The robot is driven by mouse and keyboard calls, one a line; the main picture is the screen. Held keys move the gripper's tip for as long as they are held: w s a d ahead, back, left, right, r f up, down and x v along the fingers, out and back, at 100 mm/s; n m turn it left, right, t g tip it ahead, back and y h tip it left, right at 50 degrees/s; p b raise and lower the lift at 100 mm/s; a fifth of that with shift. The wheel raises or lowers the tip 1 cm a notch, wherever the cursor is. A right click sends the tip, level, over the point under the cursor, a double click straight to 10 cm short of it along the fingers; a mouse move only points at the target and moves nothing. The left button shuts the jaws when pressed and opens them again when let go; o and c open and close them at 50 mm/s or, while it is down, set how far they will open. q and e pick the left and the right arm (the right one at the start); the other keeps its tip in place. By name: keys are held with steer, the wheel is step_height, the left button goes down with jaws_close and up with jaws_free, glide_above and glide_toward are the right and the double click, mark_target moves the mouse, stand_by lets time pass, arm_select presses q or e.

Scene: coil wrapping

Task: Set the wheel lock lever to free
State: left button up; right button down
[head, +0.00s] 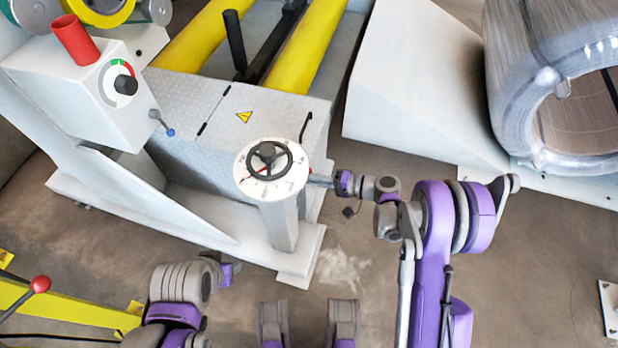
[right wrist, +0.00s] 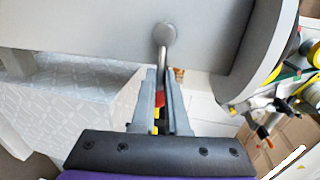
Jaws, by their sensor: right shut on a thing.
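The handwheel (head: 268,158) is black and sits on a white dial atop a grey pedestal (head: 281,225). My right gripper (head: 318,180) is at the right side of the pedestal, just below the dial. In the right wrist view, the lock lever (right wrist: 162,55) is a short metal rod leaving a round grey pivot on the pedestal's side. The right gripper's fingers (right wrist: 160,82) are shut on its outer end. Red shows between the fingers; I cannot tell if it is the lever's tip. In the head view the lever is mostly hidden. My left arm is at the bottom left, its fingers not visible.
A grey box (head: 115,95) with a red cylinder, a black knob and a blue-tipped lever (head: 160,122) stands left of the pedestal. Yellow rollers (head: 300,50) lie behind. A wrapped coil (head: 550,75) is at upper right. The floor in front of the pedestal is open.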

steer(key=c, duration=0.9)
jaws_free()
steer(key=p+v, duration=0.1)
steer(key=v, duration=1)
steer(key=shift+a+p, duration=0.1)
steer(key=shift+p, duration=0.25)
